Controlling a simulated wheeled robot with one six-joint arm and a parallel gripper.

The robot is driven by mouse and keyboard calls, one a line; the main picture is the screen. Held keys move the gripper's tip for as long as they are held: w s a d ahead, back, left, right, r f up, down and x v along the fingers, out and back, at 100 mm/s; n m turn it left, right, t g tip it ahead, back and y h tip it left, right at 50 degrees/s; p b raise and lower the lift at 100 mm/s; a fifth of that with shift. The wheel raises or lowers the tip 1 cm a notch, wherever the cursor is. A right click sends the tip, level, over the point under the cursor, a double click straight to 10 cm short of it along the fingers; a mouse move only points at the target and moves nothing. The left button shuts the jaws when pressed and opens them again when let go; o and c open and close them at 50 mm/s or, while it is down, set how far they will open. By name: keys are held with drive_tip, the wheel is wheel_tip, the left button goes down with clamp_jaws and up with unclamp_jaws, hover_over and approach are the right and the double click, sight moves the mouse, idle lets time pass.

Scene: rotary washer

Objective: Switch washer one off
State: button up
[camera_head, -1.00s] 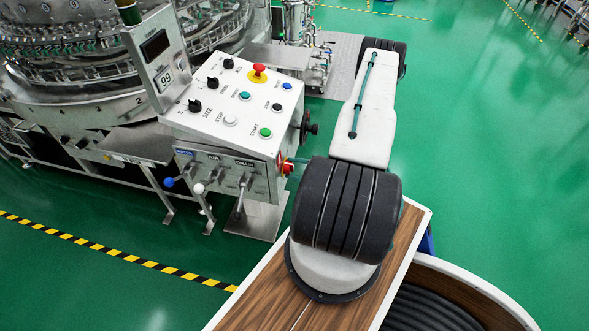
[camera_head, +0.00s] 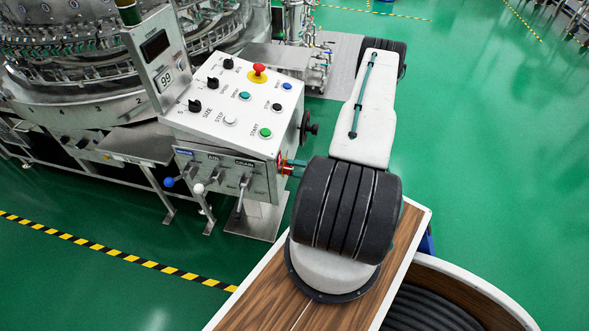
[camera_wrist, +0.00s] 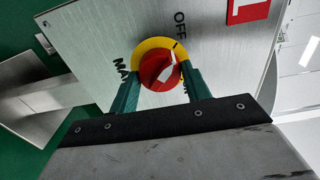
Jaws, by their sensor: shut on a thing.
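The red rotary knob (camera_wrist: 160,70) with a yellow ring sits on a brushed metal side panel marked MAIN and OFF. A further label is mostly hidden behind the right finger. The knob's white mark slants up and right, towards the OFF label. My gripper (camera_wrist: 157,88) is shut on the knob, with one green finger at each side. In the head view the knob (camera_head: 283,169) shows at the right side of the control box (camera_head: 235,105), and the green fingers of my gripper (camera_head: 293,166) reach it from the right.
The box top carries a red emergency button (camera_head: 259,71), black selectors and coloured buttons. Levers (camera_head: 198,189) stick out of its front. A black handwheel (camera_head: 308,127) protrudes just above the knob. Green floor is open on the right.

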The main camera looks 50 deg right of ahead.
idle(0.4)
drive_tip(key=o, duration=1)
drive_tip(key=shift+c, duration=0.2)
drive_tip(key=v, duration=0.7)
drive_tip(key=shift+s, duration=0.4)
drive_tip(key=shift+d, duration=0.15)
